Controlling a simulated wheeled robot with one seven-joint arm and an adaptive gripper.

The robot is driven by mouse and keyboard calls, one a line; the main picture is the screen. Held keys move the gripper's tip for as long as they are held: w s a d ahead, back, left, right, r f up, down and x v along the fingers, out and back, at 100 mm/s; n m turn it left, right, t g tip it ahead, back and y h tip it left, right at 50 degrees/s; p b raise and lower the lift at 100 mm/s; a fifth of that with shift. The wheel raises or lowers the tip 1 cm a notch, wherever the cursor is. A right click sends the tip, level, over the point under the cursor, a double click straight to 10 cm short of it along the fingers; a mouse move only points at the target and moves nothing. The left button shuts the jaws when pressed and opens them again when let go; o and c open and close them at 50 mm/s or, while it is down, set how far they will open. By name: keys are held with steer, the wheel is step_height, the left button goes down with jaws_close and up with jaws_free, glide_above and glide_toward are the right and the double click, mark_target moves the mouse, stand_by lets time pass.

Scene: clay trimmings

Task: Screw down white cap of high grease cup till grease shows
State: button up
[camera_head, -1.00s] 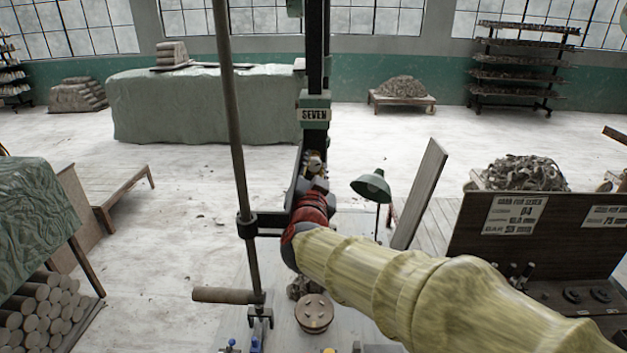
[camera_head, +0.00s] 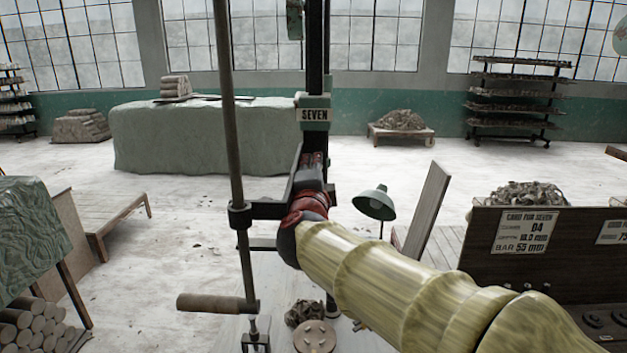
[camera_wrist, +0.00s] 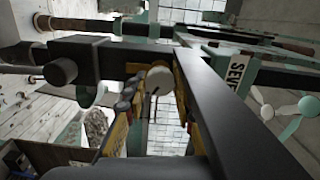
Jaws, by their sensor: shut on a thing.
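In the wrist view a round white cap (camera_wrist: 158,79) sits between the yellow and black fingers of my gripper (camera_wrist: 157,92), which is shut on it. The grease cup's body under the cap is hidden, and I cannot see any grease. In the head view my wrist is up against the dark upright machine column (camera_head: 316,60), below its SEVEN plate (camera_head: 314,115).
A long rod (camera_head: 229,110) with a wooden handle (camera_head: 217,303) hangs left of the column. Dark machine bars (camera_wrist: 225,105) crowd my gripper in the wrist view. A green lamp (camera_head: 374,203) and a dark signboard (camera_head: 560,245) stand to the right.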

steer(key=shift+f+m+b, duration=0.1)
steer(key=shift+m+b, duration=0.55)
steer(key=shift+m, duration=0.35)
steer(key=o, duration=1.2)
steer(key=shift+c, duration=0.2)
steer(key=s, duration=0.7)
steer(key=shift+s+a, duration=0.15)
steer(key=shift+s, duration=0.1)
steer(key=shift+w, duration=0.1)
